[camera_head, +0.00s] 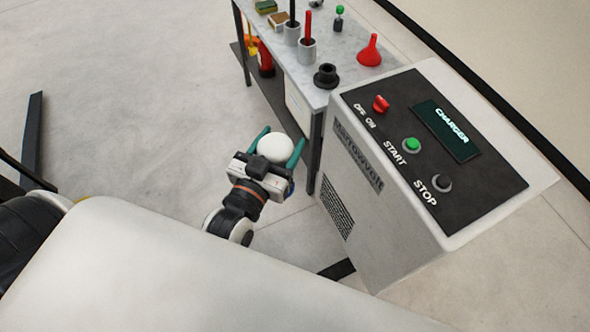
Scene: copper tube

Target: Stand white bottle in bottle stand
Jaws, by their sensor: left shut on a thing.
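My left gripper (282,135) is in the middle of the head view, low in front of the table's near end and left of the charger cabinet. Its two teal fingers are shut on a white rounded thing (275,147), which looks like the white bottle seen from above. The rest of the bottle is hidden, so its tilt cannot be told. A black round holder with a raised collar (326,77), perhaps the bottle stand, sits on the table's near end, apart from the bottle. My right gripper is not in view.
The grey table (345,88) carries a red funnel (369,50), two grey cups (307,50) with a red and a black rod, and a green-topped item (339,18). The charger cabinet (390,200) stands close on the right.

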